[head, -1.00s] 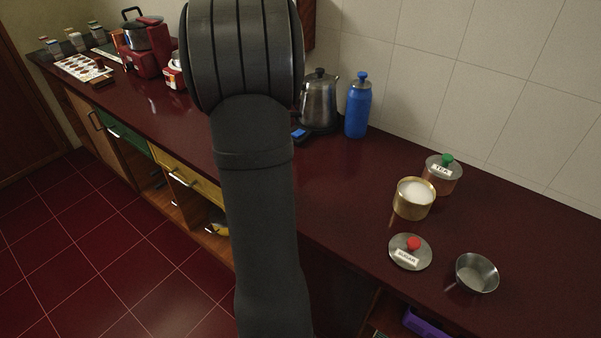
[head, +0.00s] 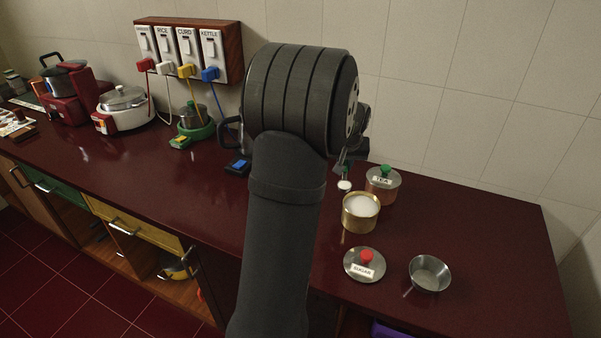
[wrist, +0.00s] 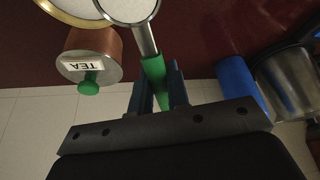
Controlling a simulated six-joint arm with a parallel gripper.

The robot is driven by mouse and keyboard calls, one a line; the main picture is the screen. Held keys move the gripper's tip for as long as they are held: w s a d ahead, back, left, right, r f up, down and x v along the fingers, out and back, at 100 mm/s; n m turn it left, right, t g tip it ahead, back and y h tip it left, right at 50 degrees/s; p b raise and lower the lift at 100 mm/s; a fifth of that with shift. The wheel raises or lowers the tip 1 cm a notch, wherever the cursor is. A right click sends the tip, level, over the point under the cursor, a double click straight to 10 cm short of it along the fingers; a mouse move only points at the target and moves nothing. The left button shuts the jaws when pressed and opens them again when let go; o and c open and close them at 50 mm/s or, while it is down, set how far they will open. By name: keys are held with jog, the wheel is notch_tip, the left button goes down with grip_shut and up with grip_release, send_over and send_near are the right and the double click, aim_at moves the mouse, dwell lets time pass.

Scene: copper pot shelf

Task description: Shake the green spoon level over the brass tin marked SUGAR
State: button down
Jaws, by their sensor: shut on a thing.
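My gripper (wrist: 160,88) is shut on the green handle of the spoon (wrist: 154,70). The metal spoon's bowl is filled with white stuff and is cut by the top edge of the wrist view. In the head view the spoon's white-filled bowl (head: 344,185) shows just behind the brass tin (head: 359,222), above its far rim in the picture. The tin is open and holds white stuff; its rim also shows in the wrist view (wrist: 98,22). The lid marked SUGAR (head: 352,270), with a red knob, lies on the counter in front of the tin. My arm hides most of my gripper in the head view.
A copper tin marked TEA (head: 383,193) with a green knob stands close behind the brass tin. An empty metal bowl (head: 429,274) is at the front right. The counter's right end is clear.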

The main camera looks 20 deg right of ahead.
jog(key=s+d+f, duration=0.2)
jog(key=d, duration=0.3)
jog(key=shift+s+f+m, duration=0.3)
jog(key=shift+s, duration=0.1)
jog(key=shift+d, duration=0.1)
jog(key=shift+s+d, duration=0.55)
jog(key=shift+s, duration=0.05)
dwell(3.2)
jog(key=shift+w, duration=0.1)
